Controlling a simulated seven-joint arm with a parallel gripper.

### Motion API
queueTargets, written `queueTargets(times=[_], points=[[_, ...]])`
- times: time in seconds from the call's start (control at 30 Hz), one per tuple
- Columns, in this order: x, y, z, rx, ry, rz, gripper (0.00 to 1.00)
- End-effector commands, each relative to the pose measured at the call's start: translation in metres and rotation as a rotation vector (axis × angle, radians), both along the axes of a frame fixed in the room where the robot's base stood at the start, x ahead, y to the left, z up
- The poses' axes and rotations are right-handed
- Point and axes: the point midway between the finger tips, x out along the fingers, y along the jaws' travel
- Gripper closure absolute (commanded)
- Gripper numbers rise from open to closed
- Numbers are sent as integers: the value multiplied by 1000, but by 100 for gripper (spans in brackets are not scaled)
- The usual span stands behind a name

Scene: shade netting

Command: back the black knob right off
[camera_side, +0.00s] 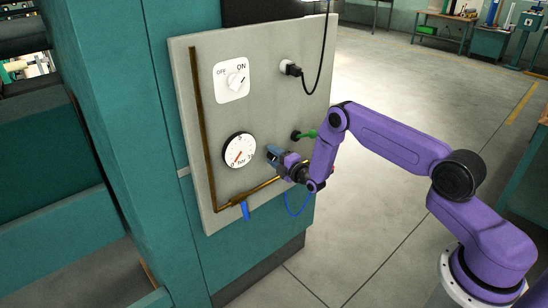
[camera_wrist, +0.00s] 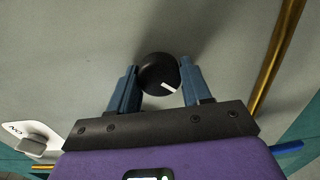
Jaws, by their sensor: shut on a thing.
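The black knob (camera_wrist: 156,72) is round with a white pointer mark, seen in the wrist view on the grey panel. My gripper (camera_wrist: 160,82) has its two blue fingers on either side of the knob, shut on it. The white mark points to the lower right in that view. In the side view my gripper (camera_side: 273,153) reaches the panel (camera_side: 210,120) just right of the gauge. The knob is hidden there behind the fingers.
A pressure gauge (camera_side: 239,150) sits close left of my gripper. A white ON/OFF switch (camera_side: 231,79) is above it. A brass pipe (camera_side: 262,187) with a blue lever (camera_side: 245,210) runs below. A green-handled part (camera_side: 304,134) and a plugged black cable (camera_side: 292,69) are at right.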

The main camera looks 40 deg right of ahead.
Motion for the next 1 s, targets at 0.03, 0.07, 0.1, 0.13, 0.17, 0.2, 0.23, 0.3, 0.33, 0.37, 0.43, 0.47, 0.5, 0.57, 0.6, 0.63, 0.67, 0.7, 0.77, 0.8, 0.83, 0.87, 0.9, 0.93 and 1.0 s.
queueTargets(times=[0.03,0.07,0.1,0.13,0.17,0.2,0.23,0.3,0.33,0.37,0.43,0.47,0.5,0.57,0.6,0.63,0.67,0.7,0.77,0.8,0.83,0.87,0.9,0.93,1.0], points=[[0,3,0,-4,-2,5,82],[0,3,0,-5,-1,5,82],[0,3,0,-6,-1,5,82],[0,3,0,-6,-1,6,82],[0,3,0,-6,-1,6,82],[0,3,0,-6,-1,6,82],[0,3,0,-6,-1,6,82],[0,3,0,-5,-1,6,82],[0,3,0,-5,-1,7,82],[0,3,0,-5,-1,7,82],[0,4,0,-5,-1,7,39],[0,3,0,-5,-1,7,29],[0,3,0,-4,-1,6,29],[0,3,0,-4,0,5,29],[0,2,0,-4,0,5,29],[0,2,0,-4,0,4,29],[0,2,0,-4,0,4,29],[0,2,0,-4,0,4,29],[0,1,0,-4,0,3,29],[-1,1,0,-4,0,3,29],[-2,1,0,-4,0,3,29],[-4,1,0,-4,1,2,29],[-7,1,-1,-4,3,2,29],[-9,1,-1,-4,3,2,29],[-17,1,-1,-4,4,2,29]])
